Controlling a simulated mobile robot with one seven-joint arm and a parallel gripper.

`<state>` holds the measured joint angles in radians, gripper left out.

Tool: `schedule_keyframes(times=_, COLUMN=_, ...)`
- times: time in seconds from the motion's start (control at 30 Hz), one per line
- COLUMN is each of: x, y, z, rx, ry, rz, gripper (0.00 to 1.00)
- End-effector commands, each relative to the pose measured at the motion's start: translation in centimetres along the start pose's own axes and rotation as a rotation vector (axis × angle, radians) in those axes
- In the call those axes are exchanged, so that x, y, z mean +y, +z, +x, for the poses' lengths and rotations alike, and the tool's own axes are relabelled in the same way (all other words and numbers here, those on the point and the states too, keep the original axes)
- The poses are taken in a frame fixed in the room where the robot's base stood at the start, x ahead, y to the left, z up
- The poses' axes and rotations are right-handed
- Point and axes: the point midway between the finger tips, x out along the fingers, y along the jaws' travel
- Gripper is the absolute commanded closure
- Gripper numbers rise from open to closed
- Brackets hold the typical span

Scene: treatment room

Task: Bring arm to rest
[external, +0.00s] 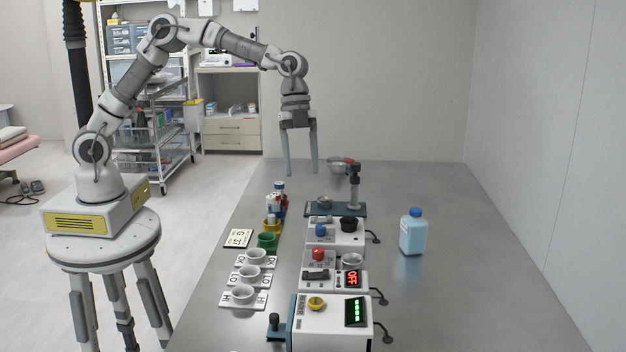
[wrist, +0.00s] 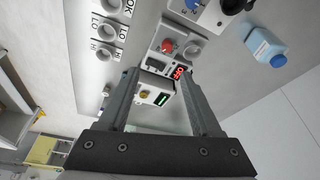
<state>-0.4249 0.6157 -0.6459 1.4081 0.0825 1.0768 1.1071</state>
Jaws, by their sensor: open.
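My gripper (external: 302,172) is open and empty. In the external view it points down, raised above the far left part of the steel table (external: 440,230). My arm reaches up from its stool-like base on the left and bends over toward the table. In the wrist view the two fingers (wrist: 172,75) are spread apart, with nothing between them but the devices seen farther off.
The table holds a row of devices, including one with a green display (external: 330,325) and one with a red display (external: 333,278). Labelled cup holders (external: 243,297) stand left of them. A blue bottle (external: 413,235) stands right. The table's right side is largely clear.

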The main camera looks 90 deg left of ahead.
Motion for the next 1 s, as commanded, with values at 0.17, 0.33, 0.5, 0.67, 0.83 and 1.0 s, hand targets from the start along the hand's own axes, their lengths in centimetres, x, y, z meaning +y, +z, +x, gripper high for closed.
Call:
schedule_keyframes(times=0.17, x=4.2, y=0.1, z=-3.5, rx=-0.101, ry=-0.078, rz=-0.110, gripper=0.34)
schedule_keyframes(times=0.33, x=8.2, y=1.2, z=-6.6, rx=-0.160, ry=-0.166, rz=-0.248, gripper=0.34)
schedule_keyframes(times=0.5, x=12.4, y=2.9, z=-9.6, rx=-0.182, ry=-0.261, rz=-0.400, gripper=0.34)
schedule_keyframes(times=0.67, x=16.4, y=4.9, z=-11.9, rx=-0.165, ry=-0.345, rz=-0.556, gripper=0.34)
schedule_keyframes(times=0.83, x=20.7, y=7.3, z=-13.7, rx=-0.109, ry=-0.421, rz=-0.728, gripper=0.34)
schedule_keyframes(times=1.0, x=24.9, y=9.9, z=-14.5, rx=-0.019, ry=-0.473, rz=-0.901, gripper=0.34)
